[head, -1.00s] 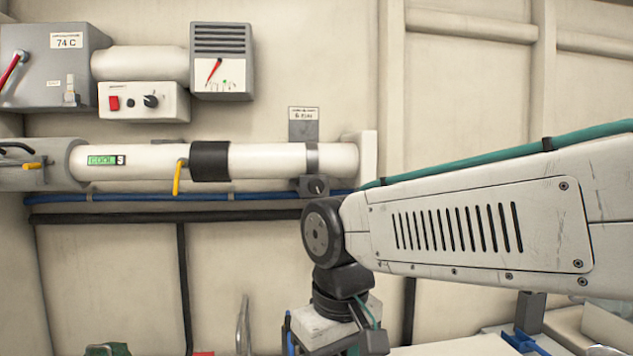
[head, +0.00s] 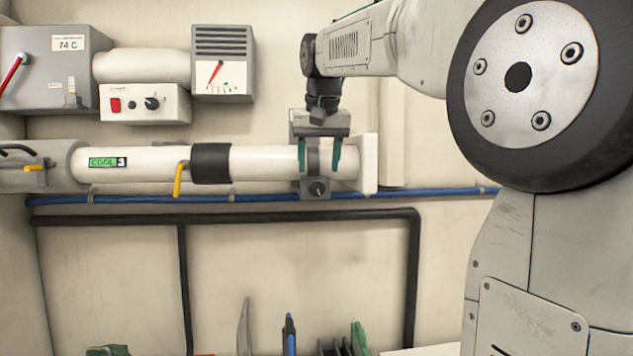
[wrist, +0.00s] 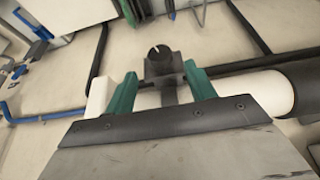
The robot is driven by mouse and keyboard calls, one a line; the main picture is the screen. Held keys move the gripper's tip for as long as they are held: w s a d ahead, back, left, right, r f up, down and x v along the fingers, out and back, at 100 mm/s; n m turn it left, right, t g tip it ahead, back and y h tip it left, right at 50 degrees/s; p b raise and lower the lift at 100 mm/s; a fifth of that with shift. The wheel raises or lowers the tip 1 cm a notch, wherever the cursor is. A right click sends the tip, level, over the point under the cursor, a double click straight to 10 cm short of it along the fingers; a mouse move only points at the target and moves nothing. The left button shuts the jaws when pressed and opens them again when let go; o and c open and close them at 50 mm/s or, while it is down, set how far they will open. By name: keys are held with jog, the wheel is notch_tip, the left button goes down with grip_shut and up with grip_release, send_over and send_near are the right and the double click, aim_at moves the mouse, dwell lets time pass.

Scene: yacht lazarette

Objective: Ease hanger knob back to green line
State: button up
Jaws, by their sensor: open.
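The hanger knob (head: 318,189) is a small dark round knob with a pale pointer mark, on a grey block under the white pipe (head: 265,160). It also shows in the wrist view (wrist: 159,53), beyond my fingertips. A grey hanger strap (head: 312,158) runs around the pipe above it. My gripper (head: 319,166) is open, its two green fingers pointing down in front of the pipe, one on each side of the strap, just above the knob. In the wrist view my gripper (wrist: 158,80) has nothing between its fingertips. I cannot make out a green line on the knob block.
A yellow lever (head: 179,178) and a black sleeve (head: 210,163) are on the pipe to the left. A blue hose (head: 130,198) and a black rail (head: 250,217) run below. A grey gauge box (head: 222,62) and a white switch box (head: 145,103) hang above left.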

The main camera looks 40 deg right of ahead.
aim_at(314, 181)
jog(key=x, duration=0.5)
jog(key=shift+w+f, duration=0.1)
jog(key=shift+f, duration=0.05)
jog(key=c, duration=1)
jog(key=shift+o, duration=0.3)
jog(key=shift+w+a+g+h, duration=0.1)
jog(key=shift+a+g+h, duration=0.15)
jog(key=shift+h, duration=0.45)
jog(key=shift+n+g+h, duration=0.4)
jog(key=shift+g+h, duration=0.25)
jog(key=shift+h, duration=0.35)
jog(key=o, duration=0.9)
jog(key=shift+o, duration=0.2)
